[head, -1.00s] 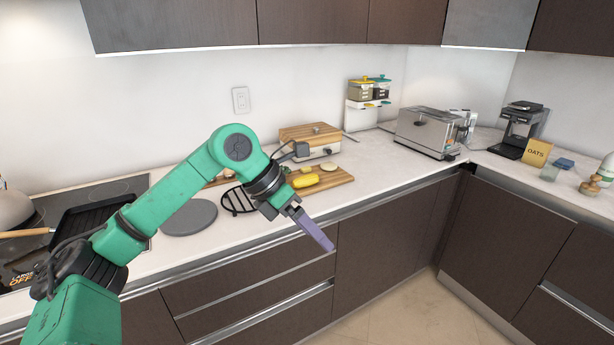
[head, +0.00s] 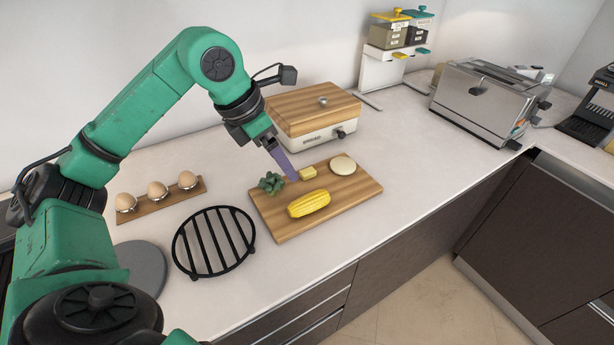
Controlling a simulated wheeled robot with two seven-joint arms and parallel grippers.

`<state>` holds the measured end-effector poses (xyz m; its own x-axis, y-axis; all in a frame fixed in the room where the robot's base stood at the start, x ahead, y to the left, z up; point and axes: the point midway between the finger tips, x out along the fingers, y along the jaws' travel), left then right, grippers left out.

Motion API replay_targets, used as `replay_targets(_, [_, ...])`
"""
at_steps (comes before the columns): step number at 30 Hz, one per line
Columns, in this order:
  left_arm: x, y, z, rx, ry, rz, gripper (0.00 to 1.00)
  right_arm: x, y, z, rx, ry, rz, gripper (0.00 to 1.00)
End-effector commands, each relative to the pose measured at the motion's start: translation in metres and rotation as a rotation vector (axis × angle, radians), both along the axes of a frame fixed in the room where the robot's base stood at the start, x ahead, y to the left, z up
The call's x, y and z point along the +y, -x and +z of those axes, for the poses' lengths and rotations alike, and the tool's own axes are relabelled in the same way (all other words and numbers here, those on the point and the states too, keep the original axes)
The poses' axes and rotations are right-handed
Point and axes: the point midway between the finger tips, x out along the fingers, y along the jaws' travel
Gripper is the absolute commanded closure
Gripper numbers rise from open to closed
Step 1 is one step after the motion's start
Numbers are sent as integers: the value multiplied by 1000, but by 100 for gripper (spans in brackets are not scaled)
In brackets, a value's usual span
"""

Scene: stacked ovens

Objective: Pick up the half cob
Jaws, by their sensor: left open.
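The half cob (head: 309,203), a yellow piece of corn, lies on the front part of a wooden cutting board (head: 345,202) in the head view. My left gripper (head: 290,172), with purple fingers, points down over the back part of the board. It is open and sits behind and slightly left of the cob, apart from it. Its fingertips are close to a small pale yellow block (head: 308,173); I cannot tell if they touch it. The cob is fully visible. My right gripper is not in view.
A dark green item (head: 271,183) and a pale round piece (head: 343,165) share the board. A wood-topped appliance (head: 318,125) stands behind. A black round rack (head: 213,242) and an egg holder (head: 160,200) are at left. Counter is clear right of the board.

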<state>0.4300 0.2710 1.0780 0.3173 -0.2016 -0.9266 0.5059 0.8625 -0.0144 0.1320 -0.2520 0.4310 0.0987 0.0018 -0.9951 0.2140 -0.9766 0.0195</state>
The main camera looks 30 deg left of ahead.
Motion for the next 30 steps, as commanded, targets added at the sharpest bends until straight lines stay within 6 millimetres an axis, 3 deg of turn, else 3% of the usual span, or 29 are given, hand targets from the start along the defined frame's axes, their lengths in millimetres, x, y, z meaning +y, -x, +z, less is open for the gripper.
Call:
replay_targets(3, [-5,-6,-20,5,1,-3,17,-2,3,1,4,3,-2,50])
replay_targets(10, [-17,-24,-71,4,3,-3,17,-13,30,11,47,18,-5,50])
replay_targets(21, [-33,-43,-124,3,3,-1,17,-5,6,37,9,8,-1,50])
replay_targets(28, [-34,-45,-132,0,0,-1,17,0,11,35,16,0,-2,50])
replay_targets(29, [-34,-45,-132,0,0,-1,20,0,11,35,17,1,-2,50])
replay_targets(30, [-34,-45,-132,0,0,-1,36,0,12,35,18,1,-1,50])
